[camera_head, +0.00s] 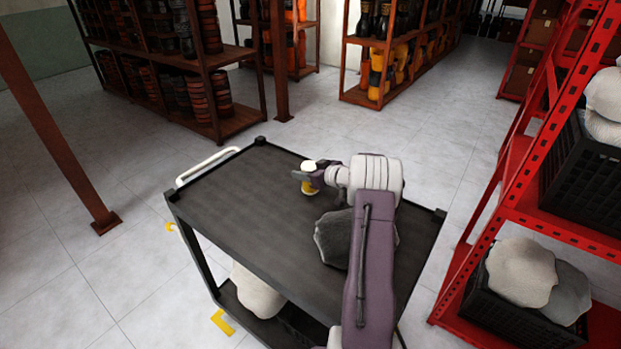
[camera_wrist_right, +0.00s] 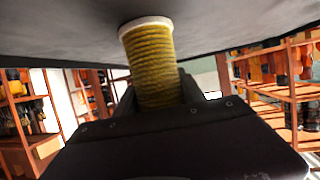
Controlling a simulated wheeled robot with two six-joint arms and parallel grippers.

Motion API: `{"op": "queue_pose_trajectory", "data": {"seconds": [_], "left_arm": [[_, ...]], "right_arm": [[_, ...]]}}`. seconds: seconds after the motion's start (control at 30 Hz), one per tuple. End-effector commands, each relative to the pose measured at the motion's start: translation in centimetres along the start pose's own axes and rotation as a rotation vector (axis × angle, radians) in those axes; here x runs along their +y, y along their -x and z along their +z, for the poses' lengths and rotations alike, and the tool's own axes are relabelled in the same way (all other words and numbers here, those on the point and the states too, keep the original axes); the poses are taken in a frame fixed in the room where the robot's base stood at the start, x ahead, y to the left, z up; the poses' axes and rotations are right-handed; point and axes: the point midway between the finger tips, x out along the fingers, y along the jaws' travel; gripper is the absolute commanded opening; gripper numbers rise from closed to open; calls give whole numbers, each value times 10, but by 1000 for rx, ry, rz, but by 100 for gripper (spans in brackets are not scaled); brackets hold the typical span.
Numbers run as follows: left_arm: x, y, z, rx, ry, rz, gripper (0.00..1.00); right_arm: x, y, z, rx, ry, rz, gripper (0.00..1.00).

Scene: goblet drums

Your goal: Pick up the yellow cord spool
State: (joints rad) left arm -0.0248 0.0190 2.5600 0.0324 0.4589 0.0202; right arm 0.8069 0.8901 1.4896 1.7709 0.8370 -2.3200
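The yellow cord spool (camera_head: 308,187) stands upright at the far part of the black cart top (camera_head: 245,215), with a pale flange on top. My right gripper (camera_head: 312,177) reaches it from the right, its fingers around the spool's middle. In the right wrist view the yellow winding (camera_wrist_right: 152,65) sits between the two dark fingers, which lie close against it on both sides. One white flange is near the dark cart surface; I cannot tell whether it touches. The spool's other end is hidden behind the gripper body. My left gripper is not in view.
A dark grey stone-like lump (camera_head: 335,238) lies on the cart beneath my right arm. The cart's left half is clear. A red rack (camera_head: 515,190) with black crates stands close on the right. Brown shelves (camera_head: 235,120) with drums stand behind, and a brown post (camera_head: 60,150) at left.

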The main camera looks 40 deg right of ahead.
Motion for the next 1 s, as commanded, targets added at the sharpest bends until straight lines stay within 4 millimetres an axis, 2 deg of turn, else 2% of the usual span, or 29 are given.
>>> {"op": "queue_pose_trajectory", "data": {"seconds": [0.03, 0.13, 0.37, 0.47, 0.73, 0.83, 1.0], "left_arm": [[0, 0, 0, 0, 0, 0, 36], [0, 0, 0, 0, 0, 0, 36], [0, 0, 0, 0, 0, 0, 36], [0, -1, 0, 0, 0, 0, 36], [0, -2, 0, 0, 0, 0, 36], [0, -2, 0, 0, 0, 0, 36], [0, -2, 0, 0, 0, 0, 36]], "right_arm": [[0, 0, 0, 0, 0, 0, 27], [0, 0, 0, 0, 0, 0, 0], [0, 1, -3, 1, 1, 0, 0], [0, 7, -18, 4, 5, 1, 0], [0, 32, -76, 3, 5, 2, 0], [0, 37, -88, 2, 3, 1, 0], [0, 39, -93, 0, 0, 0, 0]]}}
